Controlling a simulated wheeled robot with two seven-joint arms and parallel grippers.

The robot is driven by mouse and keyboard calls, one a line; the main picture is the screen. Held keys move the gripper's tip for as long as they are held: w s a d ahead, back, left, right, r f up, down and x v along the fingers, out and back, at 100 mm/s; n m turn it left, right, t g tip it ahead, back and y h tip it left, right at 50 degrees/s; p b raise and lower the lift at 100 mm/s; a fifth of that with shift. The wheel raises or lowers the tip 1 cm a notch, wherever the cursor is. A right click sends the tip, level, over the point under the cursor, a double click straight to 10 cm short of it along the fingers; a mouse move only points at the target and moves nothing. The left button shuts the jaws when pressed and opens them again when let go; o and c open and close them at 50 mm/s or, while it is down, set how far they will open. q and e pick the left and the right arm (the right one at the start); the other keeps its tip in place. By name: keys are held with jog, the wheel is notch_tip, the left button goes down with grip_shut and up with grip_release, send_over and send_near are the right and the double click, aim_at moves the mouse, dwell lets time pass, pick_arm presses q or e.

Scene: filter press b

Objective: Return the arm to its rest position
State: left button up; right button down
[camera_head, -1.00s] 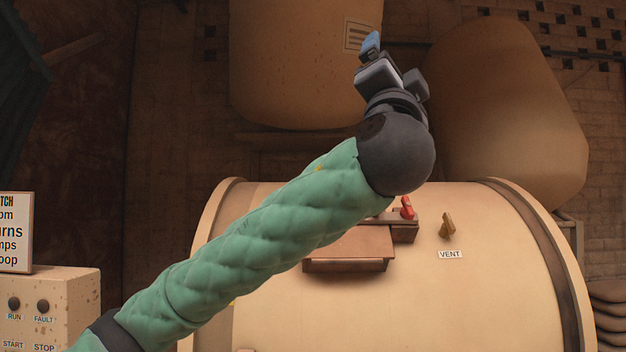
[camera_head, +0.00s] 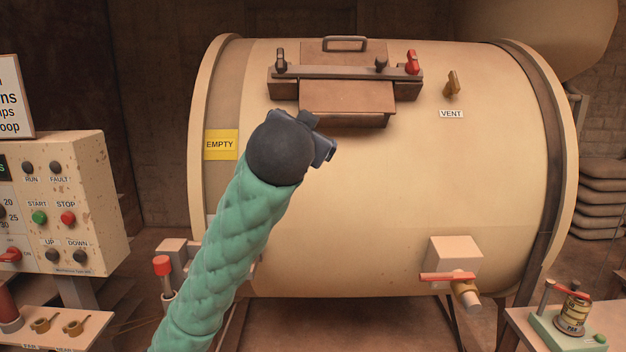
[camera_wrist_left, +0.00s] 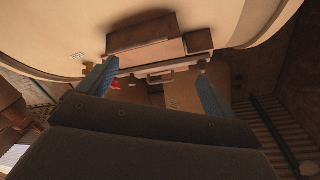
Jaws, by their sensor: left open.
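My left arm, in a green quilted sleeve, rises from the bottom of the head view and ends in a dark round wrist in front of the cream drum (camera_head: 400,190). My left gripper (camera_head: 328,152) is mostly hidden behind that wrist. In the left wrist view its two blue fingers (camera_wrist_left: 158,88) are spread apart with nothing between them. Beyond them are the drum's brown hatch (camera_wrist_left: 145,45) and its handle. My right gripper is not in view.
The control panel (camera_head: 85,180) with buttons stands at left. A red-capped post (camera_head: 162,266) is near my forearm. A red-handled valve (camera_head: 450,278) sticks out at the drum's lower right.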

pick_arm(q)
jog(key=s+a+f+n+g, duration=0.1)
jog(key=s+a+f+g, duration=0.25)
jog(key=f, duration=1.15)
jog(key=s+a+f+n+g, duration=0.25)
jog(key=a+f, duration=0.25)
jog(key=f, duration=1.1)
jog(key=s+a+f+n+g, duration=0.1)
jog(key=s+a+f+g, duration=0.2)
jog(key=f, duration=1.2)
jog(key=s+a+f+g, duration=0.1)
jog(key=s+f+g, duration=0.2)
jog(key=s+f, duration=1.1)
jog(key=s+a+f+g+y, duration=0.1)
jog(key=s+a+f+g, duration=0.1)
jog(key=s+f, duration=1.1)
jog(key=s+n+g, duration=0.1)
jog(key=s, duration=0.3)
jog(key=shift+s+f+g, duration=0.35)
jog(key=shift+g, duration=0.05)
jog(key=shift+w, duration=0.1)
